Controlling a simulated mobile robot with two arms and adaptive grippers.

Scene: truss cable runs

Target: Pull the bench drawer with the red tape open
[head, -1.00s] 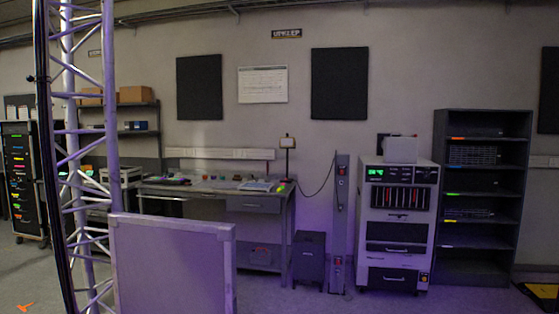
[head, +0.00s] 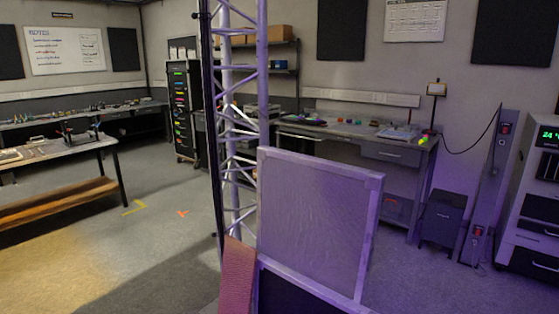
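The grey workbench (head: 345,132) stands against the back wall, right of the middle in the head view. A shut drawer (head: 392,154) with a small handle sits under the right part of its top. I cannot make out red tape on that drawer. A dark box with a reddish mark (head: 396,208) shows low under the bench, partly hidden. The framed panel in front hides the bench's lower left part, so any drawer there cannot be seen. Neither of my grippers is in view.
A lattice truss (head: 238,120) and a framed panel (head: 315,215) stand close in front of the bench. A small dark cabinet (head: 442,218), a grey post (head: 487,190) and a white equipment rack (head: 530,225) stand to its right. Open floor (head: 165,225) lies left.

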